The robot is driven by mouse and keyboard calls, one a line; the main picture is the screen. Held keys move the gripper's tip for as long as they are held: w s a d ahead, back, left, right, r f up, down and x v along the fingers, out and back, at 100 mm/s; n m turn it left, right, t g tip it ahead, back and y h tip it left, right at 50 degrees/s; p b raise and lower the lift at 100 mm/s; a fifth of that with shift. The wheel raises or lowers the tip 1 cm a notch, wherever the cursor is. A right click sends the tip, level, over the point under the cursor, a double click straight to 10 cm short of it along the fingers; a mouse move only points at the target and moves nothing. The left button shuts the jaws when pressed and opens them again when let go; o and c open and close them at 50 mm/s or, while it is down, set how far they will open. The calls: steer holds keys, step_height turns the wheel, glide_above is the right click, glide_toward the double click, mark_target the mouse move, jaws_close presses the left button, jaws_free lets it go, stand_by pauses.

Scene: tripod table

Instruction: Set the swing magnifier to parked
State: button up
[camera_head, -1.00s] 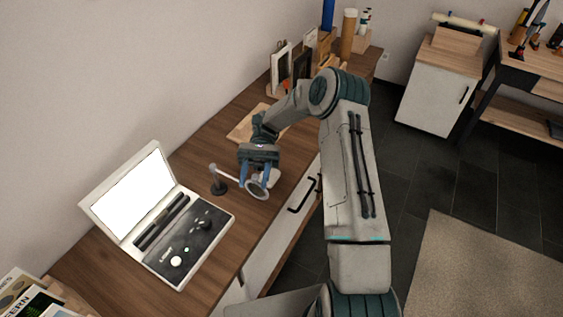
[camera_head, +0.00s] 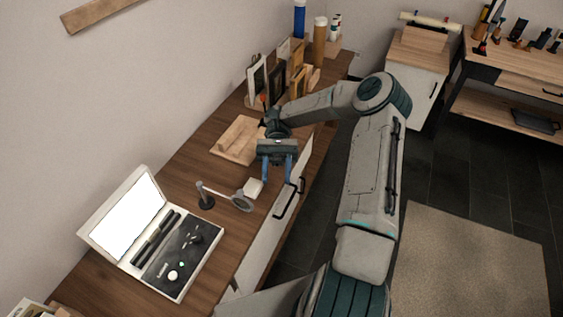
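The swing magnifier stands on the wooden desk, right of the white case. Its dark post and base (camera_head: 206,202) hold a pale arm that reaches right to a round grey lens (camera_head: 243,203) near the desk's front edge. My gripper (camera_head: 277,177) points down behind and to the right of the lens, with its two blue fingers apart and nothing between them. It is clear of the magnifier. A small white block (camera_head: 253,188) sits between the lens and my gripper in the picture.
An open white case (camera_head: 180,290) with a bright panel lies left of the magnifier. A wooden board (camera_head: 236,141) lies behind. Frames and cylinders stand at the desk's far end. Drawer handles (camera_head: 285,202) project from the desk's front.

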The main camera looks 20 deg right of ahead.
steer(key=shift+s+d+r+p, duration=0.2)
steer(key=shift+d+r+p, duration=0.15)
steer(key=shift+d+p, duration=0.3)
steer(key=s+r+n+t+h+b, duration=0.2)
steer(key=s+r+t, duration=0.3)
steer(key=t, duration=0.5)
steer(key=s+a+r+n+t+h+b, duration=0.1)
steer(key=s+r+t+h+b, duration=0.3)
steer(key=t, duration=0.6)
steer(key=s+r+n, duration=0.1)
steer(key=s, duration=0.1)
steer(key=shift+s+r+t, duration=0.3)
steer(key=shift+t, duration=0.1)
steer(key=shift+a, duration=0.2)
stand_by(1.1)
